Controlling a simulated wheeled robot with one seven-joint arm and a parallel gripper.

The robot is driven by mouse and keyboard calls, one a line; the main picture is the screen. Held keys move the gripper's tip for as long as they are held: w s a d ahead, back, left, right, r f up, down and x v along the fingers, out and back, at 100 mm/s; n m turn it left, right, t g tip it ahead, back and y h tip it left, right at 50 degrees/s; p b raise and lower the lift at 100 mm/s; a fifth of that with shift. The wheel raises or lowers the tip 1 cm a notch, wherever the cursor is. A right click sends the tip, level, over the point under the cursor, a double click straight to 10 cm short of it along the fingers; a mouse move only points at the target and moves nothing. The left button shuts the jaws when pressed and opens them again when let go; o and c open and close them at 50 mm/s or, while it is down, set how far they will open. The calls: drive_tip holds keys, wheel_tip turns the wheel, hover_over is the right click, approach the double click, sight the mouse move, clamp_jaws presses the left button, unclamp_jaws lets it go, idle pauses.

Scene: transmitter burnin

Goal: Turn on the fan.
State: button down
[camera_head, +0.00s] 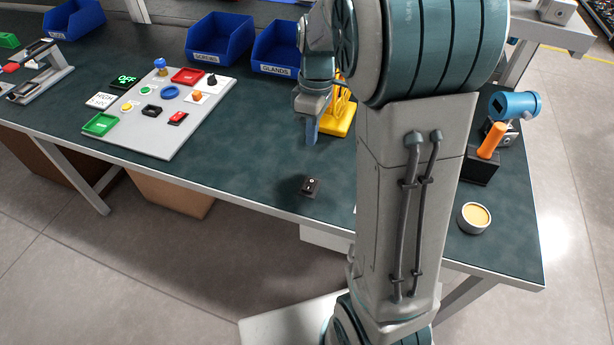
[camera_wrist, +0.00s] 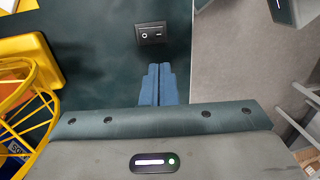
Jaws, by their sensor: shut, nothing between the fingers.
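A small black rocker switch (camera_head: 310,187) sits on the green bench top near its front edge. In the wrist view the switch (camera_wrist: 151,34) shows a white circle at its left and a white dash at its right. Which side is pressed is unclear. A yellow fan (camera_head: 338,122) stands behind it, mostly hidden by my arm. Its wire cage and base (camera_wrist: 38,62) show at the left of the wrist view. My gripper (camera_head: 312,140) is shut and empty above the bench, its blue fingertips (camera_wrist: 158,68) together, apart from the switch.
A white panel (camera_head: 157,140) with several coloured controls and a green OFF display (camera_head: 124,81) lies at left. Blue bins (camera_head: 219,40) stand behind. The bench around the switch is clear.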

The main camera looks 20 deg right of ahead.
sight(308, 188)
drive_tip(key=shift+f, duration=0.1)
drive_tip(key=f, duration=0.4)
drive_tip(key=s+a+f, duration=0.1)
drive_tip(key=f, duration=0.8)
drive_tip(key=shift+s+a+f+b, duration=0.15)
drive_tip(key=shift+s+f+b, duration=0.15)
drive_tip(key=shift+s+f, duration=0.1)
